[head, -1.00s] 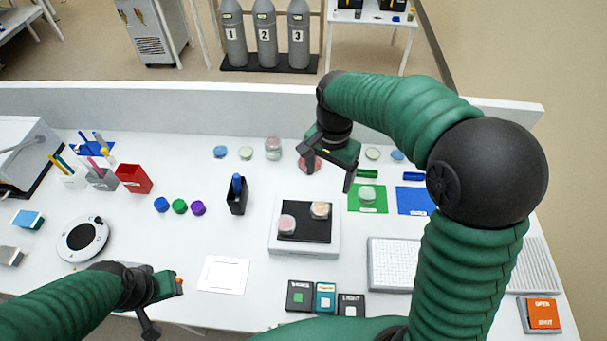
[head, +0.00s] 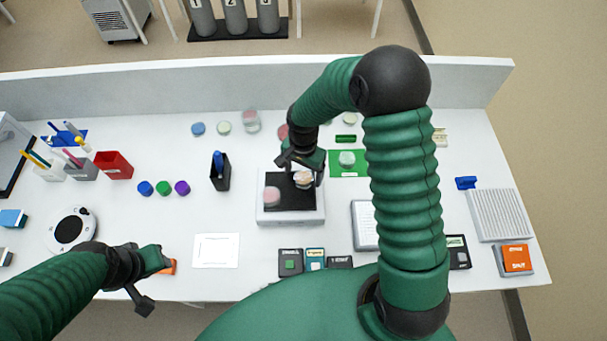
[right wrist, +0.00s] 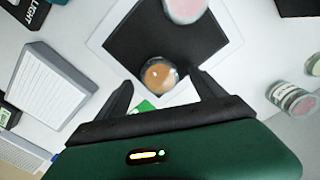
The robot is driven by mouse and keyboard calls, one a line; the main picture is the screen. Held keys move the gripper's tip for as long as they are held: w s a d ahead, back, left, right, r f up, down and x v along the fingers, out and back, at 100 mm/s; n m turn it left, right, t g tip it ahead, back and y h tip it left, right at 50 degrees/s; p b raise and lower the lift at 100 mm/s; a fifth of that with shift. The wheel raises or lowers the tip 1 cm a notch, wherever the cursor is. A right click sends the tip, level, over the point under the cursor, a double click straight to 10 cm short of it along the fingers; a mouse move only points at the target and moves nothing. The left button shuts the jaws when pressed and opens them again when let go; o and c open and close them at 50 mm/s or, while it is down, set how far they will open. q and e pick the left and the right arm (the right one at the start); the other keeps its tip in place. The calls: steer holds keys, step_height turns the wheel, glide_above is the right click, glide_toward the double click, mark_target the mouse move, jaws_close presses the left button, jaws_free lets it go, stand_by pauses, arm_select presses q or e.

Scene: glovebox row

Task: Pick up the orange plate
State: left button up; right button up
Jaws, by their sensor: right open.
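The orange plate (head: 303,179) is a small round clear dish with orange contents. It sits on the black pad of a white box-like stand (head: 290,217), at the pad's far right part. My right gripper (head: 302,169) is open above it and partly covers it in the head view. In the right wrist view the orange plate (right wrist: 158,75) lies just ahead of the open fingers (right wrist: 163,90), roughly centred between them, with nothing held. My left gripper (head: 150,281) looks open and empty over the table's front edge at left.
A pink dish (head: 271,196) shares the black pad with the orange plate, nearer the front left. A black holder with a blue item (head: 220,172) stands left of the stand. Several dishes lie behind. A green mat (head: 346,170) is to the right.

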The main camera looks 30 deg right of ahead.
steer(key=shift+s+f, duration=0.1)
steer(key=shift+f, duration=0.35)
steer(key=shift+a+f, duration=0.1)
steer(key=c, duration=1.4)
steer(key=shift+c, duration=0.2)
